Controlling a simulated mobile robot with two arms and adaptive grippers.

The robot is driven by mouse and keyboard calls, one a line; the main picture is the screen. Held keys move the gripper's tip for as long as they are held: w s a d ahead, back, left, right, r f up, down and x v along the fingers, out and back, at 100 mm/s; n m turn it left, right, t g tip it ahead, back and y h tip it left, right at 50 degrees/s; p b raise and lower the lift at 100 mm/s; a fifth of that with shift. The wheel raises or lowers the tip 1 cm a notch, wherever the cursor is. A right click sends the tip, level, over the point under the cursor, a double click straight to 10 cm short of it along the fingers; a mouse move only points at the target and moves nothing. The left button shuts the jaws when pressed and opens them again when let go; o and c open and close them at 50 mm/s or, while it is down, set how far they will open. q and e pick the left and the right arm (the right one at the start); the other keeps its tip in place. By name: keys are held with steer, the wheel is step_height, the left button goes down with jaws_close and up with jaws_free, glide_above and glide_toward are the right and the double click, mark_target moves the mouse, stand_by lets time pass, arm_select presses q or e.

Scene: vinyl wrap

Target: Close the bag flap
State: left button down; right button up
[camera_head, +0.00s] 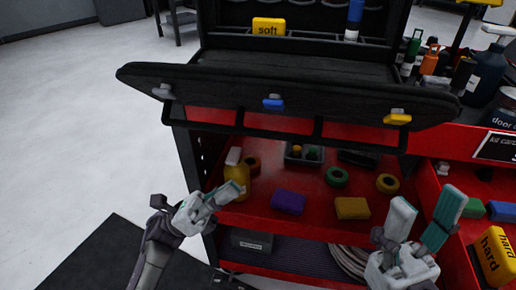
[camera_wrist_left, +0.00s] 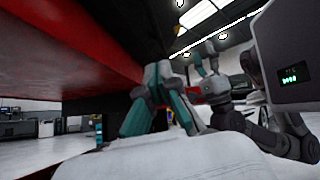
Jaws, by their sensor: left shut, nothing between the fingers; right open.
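The black tool bag (camera_head: 300,65) stands open on top of the red cart. Its wide flap (camera_head: 225,84) hangs out over the cart's front edge, with grey, blue and yellow tools along it. My left gripper (camera_head: 232,192) is shut and empty, low at the left front of the cart, below the flap and apart from it. Its teal-tipped fingers also show in the left wrist view (camera_wrist_left: 160,105). My right gripper (camera_head: 424,216) is open and empty, below the flap's right end and in front of the cart's right part. Neither gripper touches the flap.
The red shelf (camera_head: 300,204) below the bag holds a yellow bottle (camera_head: 237,182), tape rolls, a purple block (camera_head: 288,202) and a yellow block (camera_head: 352,208). Bottles crowd the right side, above a red drawer with a yellow "hard" block (camera_head: 493,256).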

arm_select(q)
steer(key=d+r, duration=0.5)
steer(key=r, duration=0.4)
steer(key=shift+w+d+r, duration=0.2)
steer(key=shift+d+r, duration=0.05)
steer(key=shift+d, duration=0.05)
